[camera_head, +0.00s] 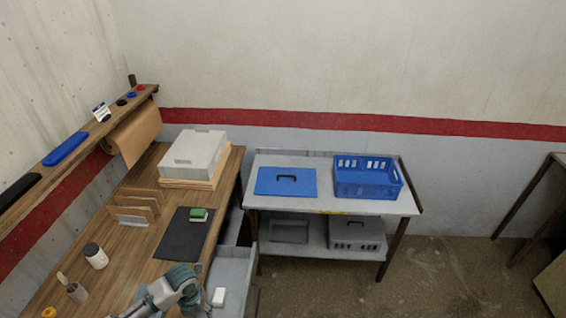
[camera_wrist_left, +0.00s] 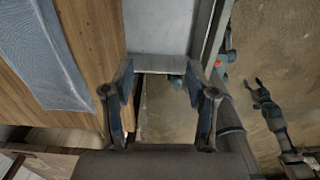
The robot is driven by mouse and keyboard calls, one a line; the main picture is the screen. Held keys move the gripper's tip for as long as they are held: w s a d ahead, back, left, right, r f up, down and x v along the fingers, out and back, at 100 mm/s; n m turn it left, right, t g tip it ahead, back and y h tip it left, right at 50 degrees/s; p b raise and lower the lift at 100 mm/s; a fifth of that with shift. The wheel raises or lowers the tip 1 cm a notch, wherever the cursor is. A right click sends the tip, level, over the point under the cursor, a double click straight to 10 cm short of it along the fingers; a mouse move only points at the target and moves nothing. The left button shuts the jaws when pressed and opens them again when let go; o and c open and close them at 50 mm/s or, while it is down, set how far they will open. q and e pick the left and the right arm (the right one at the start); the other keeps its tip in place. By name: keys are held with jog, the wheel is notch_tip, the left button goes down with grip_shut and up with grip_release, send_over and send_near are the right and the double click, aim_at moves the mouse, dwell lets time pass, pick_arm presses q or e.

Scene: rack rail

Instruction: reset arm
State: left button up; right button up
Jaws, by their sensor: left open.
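My left gripper (camera_head: 182,285) is at the bottom of the head view, over the front edge of the wooden workbench (camera_head: 130,255) and beside an open grey drawer (camera_head: 232,270). A grey surface, perhaps part of the drawer (camera_wrist_left: 158,30), lies beyond the fingers. A dark jointed part, which looks like my right gripper (camera_wrist_left: 258,92), shows at the right of the left wrist view.
A white block (camera_head: 219,297) shows in the drawer. The bench holds a black mat (camera_head: 185,234) with a green-topped block (camera_head: 199,215), a white jar (camera_head: 96,256) and a grey box (camera_head: 193,153). A metal table carries a blue lid (camera_head: 287,188) and a blue crate (camera_head: 368,190).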

pick_arm(q)
jog(key=s+d+f+n+t+h, duration=0.1)
jog(key=s+d+f+n, duration=0.1)
jog(key=s+d+n, duration=0.5)
jog(key=s+d+f+n+t+h, duration=0.1)
jog(key=s+d+f+n+h, duration=0.15)
jog(key=d+n, duration=0.45)
jog(key=s+a+f+n+t+y, duration=0.15)
jog(key=s+a+n, duration=0.3)
jog(key=n, duration=0.55)
jog(key=s+a+n+y, duration=0.2)
jog(key=s+a+n, duration=0.3)
jog(key=n, duration=0.5)
notch_tip(320, 180, down, 30)
jog(key=s+g+b, duration=0.2)
jog(key=s+b, duration=0.1)
jog(key=b, duration=0.2)
jog(key=s+a+f+b, duration=0.2)
jog(key=s+f+b, duration=0.3)
jog(key=s+f, duration=1.3)
notch_tip(320, 180, down, 4)
jog(key=shift+a+g, duration=0.2)
jog(key=shift+g, duration=0.15)
pick_arm(e)
notch_tip(320, 180, down, 10)
jog(key=shift+s, duration=0.2)
